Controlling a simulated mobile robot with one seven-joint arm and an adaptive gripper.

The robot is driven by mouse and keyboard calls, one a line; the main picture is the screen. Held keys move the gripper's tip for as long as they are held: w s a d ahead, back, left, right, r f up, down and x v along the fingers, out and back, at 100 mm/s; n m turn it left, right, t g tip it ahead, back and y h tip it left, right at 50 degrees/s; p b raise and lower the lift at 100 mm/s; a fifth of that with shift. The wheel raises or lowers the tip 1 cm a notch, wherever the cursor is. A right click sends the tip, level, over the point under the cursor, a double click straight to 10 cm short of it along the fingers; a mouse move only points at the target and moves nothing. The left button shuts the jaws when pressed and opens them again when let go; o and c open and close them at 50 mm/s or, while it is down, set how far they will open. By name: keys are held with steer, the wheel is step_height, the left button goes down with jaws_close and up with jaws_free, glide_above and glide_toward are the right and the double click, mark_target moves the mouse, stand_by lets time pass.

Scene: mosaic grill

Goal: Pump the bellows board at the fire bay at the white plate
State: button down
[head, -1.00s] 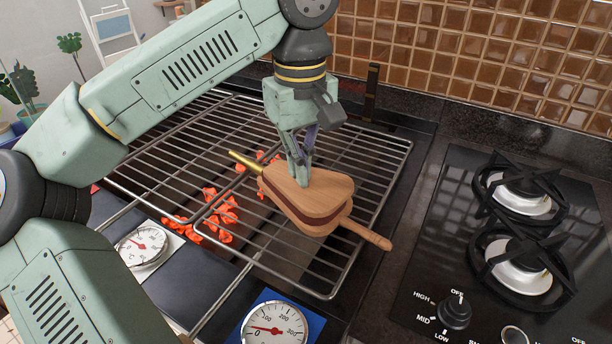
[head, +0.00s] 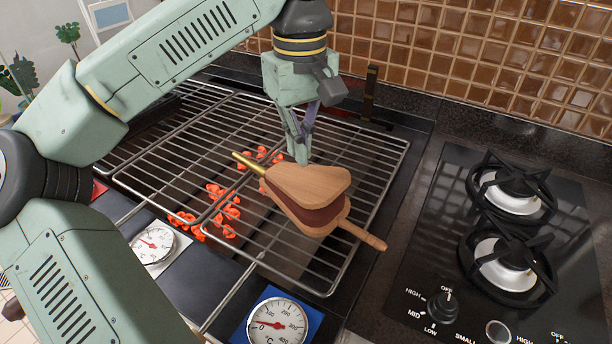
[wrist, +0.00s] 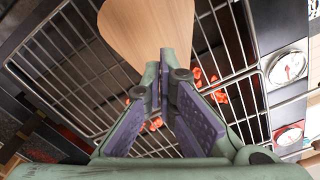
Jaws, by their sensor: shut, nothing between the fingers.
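The wooden bellows (head: 305,188) lies over the grill grate in the head view. Its brass nozzle (head: 247,162) points left and its handle (head: 363,236) points lower right. Its upper board is raised, showing a dark red fold between the boards. My gripper (head: 302,160) is shut and empty, at the far edge of the upper board; I cannot tell whether it touches. In the wrist view the pale board (wrist: 148,30) lies beyond my fingertips. A dial gauge on a white plate (head: 172,257) stands at the grill's front, near glowing coals (head: 222,205) under the grate.
Another gauge sits on a blue plate (head: 239,340) nearer the front. A red plate (head: 98,188) shows partly at the left. A black gas hob (head: 425,265) with burners is at the right, and a tiled wall (head: 420,60) stands behind.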

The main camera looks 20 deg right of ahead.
mark_target(301, 177)
steer(key=shift+f+b, duration=1.9)
steer(key=shift+f, duration=0.9)
steer(key=shift+r+p, duration=2.3)
steer(key=shift+r, duration=0.6)
steer(key=shift+f, duration=0.1)
steer(key=shift+f+b, duration=2.1)
steer(key=shift+f, duration=0.7)
steer(key=shift+r+p, duration=2.05)
steer(key=shift+r, duration=0.85)
steer(key=shift+f, duration=0.1)
